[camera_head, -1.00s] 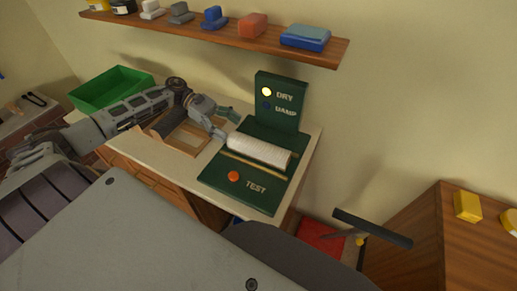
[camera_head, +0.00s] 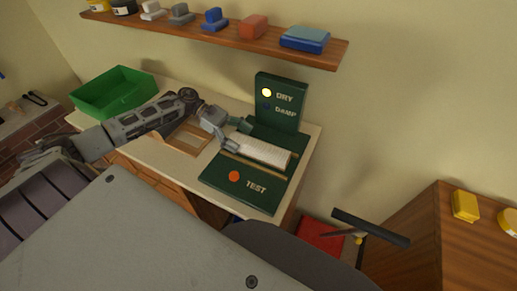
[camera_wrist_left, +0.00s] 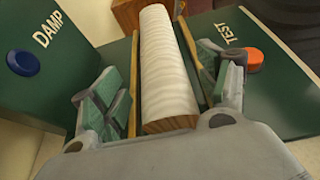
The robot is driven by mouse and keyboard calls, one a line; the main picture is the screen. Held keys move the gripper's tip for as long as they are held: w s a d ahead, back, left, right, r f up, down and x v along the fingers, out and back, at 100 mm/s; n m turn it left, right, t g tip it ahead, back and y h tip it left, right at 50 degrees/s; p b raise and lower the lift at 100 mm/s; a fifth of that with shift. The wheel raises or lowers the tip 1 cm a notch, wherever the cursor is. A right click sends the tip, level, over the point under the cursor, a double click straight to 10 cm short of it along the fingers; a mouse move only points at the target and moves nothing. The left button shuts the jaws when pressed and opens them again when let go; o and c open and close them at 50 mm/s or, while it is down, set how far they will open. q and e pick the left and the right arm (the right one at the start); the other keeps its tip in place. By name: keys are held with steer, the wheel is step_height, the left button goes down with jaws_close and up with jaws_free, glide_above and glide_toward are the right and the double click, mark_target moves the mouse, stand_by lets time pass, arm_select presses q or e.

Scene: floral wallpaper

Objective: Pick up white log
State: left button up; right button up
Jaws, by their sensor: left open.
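The white log (camera_head: 263,151) lies on the green tester (camera_head: 223,176), between thin wooden rails. In the left wrist view the log (camera_wrist_left: 166,68) has pale, banded bark and a brown cut end facing me. My left gripper (camera_head: 238,136) is over the log's left end in the head view. Its fingers also show in the left wrist view (camera_wrist_left: 160,95), open, one on each side of the log, with gaps between them and the bark. The tester's panel reads DRY and DAMP, with the yellow lamp beside DRY lit. My right gripper is not in view.
An orange TEST button (camera_head: 234,176) is at the tester's front, near a finger in the wrist view. A green bin (camera_head: 112,92) and a wooden frame (camera_head: 188,139) stand left. A shelf (camera_head: 225,38) with several blocks hangs above. A wooden cabinet (camera_head: 450,250) stands right.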

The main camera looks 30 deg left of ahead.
mark_target(246, 142)
arm_select(q)
steer(key=shift+x, duration=1)
steer(key=shift+d+f, duration=0.1)
steer(key=shift+d, duration=0.35)
steer(key=shift+c, duration=0.6)
steer(key=c, duration=1.4)
steer(key=shift+r, duration=1.6)
steer(key=shift+a, duration=0.3)
steer(key=a+b, duration=0.1)
steer(key=a, duration=0.4)
steer(key=a+b, duration=0.1)
steer(key=a, duration=0.4)
steer(key=s+a+b, duration=0.1)
steer(key=a, duration=0.4)
steer(key=shift+s+a, duration=0.1)
steer(key=shift+a, duration=0.1)
steer(key=shift+a+r, duration=0.1)
steer(key=shift+a, duration=0.85)
steer(key=shift+s, duration=0.1)
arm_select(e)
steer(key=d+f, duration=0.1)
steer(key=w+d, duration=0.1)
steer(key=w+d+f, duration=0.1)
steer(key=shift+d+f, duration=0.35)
